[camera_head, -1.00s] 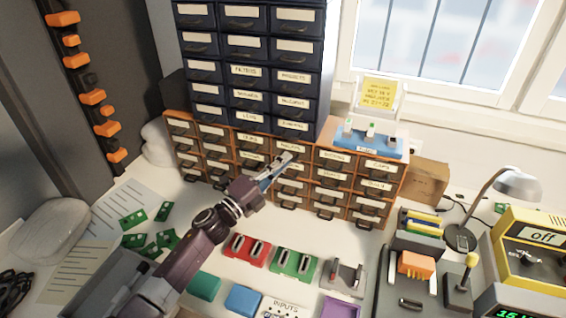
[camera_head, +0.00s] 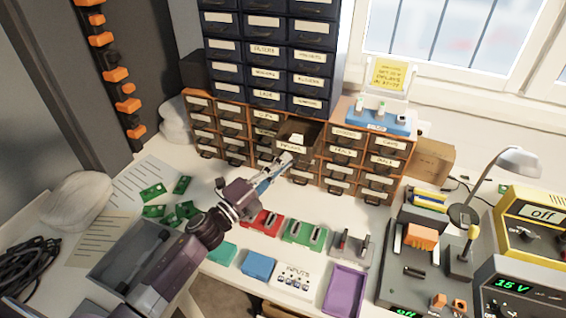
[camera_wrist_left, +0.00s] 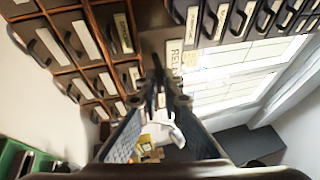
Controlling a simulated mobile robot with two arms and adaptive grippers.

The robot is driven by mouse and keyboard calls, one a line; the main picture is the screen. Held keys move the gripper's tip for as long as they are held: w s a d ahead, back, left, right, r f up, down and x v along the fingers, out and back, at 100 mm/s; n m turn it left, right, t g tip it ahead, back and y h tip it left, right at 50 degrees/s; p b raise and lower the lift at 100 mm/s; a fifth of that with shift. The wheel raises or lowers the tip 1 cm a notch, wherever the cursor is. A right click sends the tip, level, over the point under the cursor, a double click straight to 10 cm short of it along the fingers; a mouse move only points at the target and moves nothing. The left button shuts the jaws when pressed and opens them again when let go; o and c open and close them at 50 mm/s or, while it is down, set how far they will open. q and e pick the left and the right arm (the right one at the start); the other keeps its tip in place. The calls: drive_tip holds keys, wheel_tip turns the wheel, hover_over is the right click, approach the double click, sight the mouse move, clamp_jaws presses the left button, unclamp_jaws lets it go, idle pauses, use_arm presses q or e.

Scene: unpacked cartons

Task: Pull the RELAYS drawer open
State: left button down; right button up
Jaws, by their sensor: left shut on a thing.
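The RELAYS drawer (camera_head: 297,139) is in the top row of the orange-brown cabinet and stands pulled out toward me, its open top showing. Its label also shows in the left wrist view (camera_wrist_left: 174,60), partly hidden behind the fingers. My left gripper (camera_head: 284,162) reaches the drawer's front from below and is shut on its handle. The fingers (camera_wrist_left: 158,92) meet in front of the drawer in the left wrist view. My right gripper is in neither view.
A dark blue drawer cabinet (camera_head: 270,50) stands on top of the orange-brown cabinet (camera_head: 324,166). Red (camera_head: 260,222) and green (camera_head: 304,231) holders, a grey tester (camera_head: 425,262) and a lamp (camera_head: 515,160) stand on the bench. A strip of bench before the cabinet is clear.

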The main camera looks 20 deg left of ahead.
use_arm(q)
drive_tip(key=c, duration=2.4)
unclamp_jaws()
drive_tip(key=o, duration=0.3)
drive_tip(key=v, duration=1.2)
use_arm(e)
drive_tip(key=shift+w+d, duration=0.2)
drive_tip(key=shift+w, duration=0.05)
use_arm(q)
drive_tip(key=shift+a+f, duration=0.1)
